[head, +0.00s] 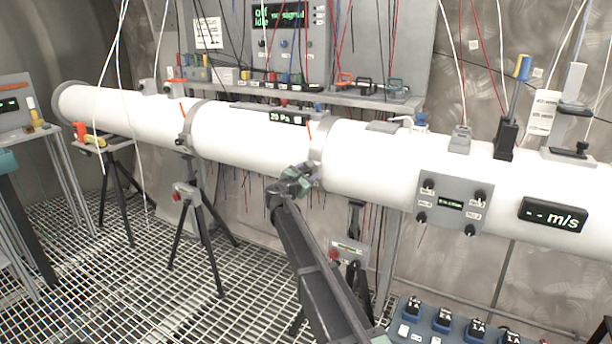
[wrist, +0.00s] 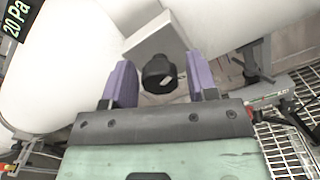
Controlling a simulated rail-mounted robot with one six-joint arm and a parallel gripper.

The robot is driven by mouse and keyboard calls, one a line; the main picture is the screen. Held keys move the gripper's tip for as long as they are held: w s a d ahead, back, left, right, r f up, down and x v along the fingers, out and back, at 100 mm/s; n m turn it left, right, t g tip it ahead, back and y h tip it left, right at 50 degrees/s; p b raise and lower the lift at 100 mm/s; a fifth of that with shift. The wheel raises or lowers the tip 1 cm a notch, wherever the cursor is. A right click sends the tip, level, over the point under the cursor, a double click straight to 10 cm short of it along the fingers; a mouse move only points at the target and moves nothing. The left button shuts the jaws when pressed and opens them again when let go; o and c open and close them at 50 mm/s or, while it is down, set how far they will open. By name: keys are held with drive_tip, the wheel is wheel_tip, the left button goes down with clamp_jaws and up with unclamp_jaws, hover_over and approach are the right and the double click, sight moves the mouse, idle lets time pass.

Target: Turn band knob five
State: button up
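A black round knob (wrist: 159,78) with a light pointer mark sits on a grey block (wrist: 153,38) on the white pipe in the wrist view. I cannot read any number on it. My gripper (wrist: 162,82) is open, with one purple finger on each side of the knob and a small gap at both sides. In the head view my gripper (head: 297,180) is at the lower side of the white pipe (head: 250,138), by the grey band (head: 321,150), and the knob cannot be made out there.
A panel with several black knobs (head: 450,204) is on the pipe to the right, beside an m/s display (head: 553,215). A tripod (head: 190,195) stands left of my arm. A blue unit with several switches (head: 450,325) lies at lower right. Wires hang from above.

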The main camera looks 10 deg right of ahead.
drive_tip(key=c, duration=0.7)
drive_tip(key=shift+c, duration=0.2)
drive_tip(key=shift+m, duration=0.4)
drive_tip(key=m, duration=0.3)
drive_tip(key=shift+m, duration=0.4)
drive_tip(key=m, duration=0.3)
drive_tip(key=shift+m, duration=0.3)
drive_tip(key=m, duration=1.2)
drive_tip(key=shift+m, duration=0.4)
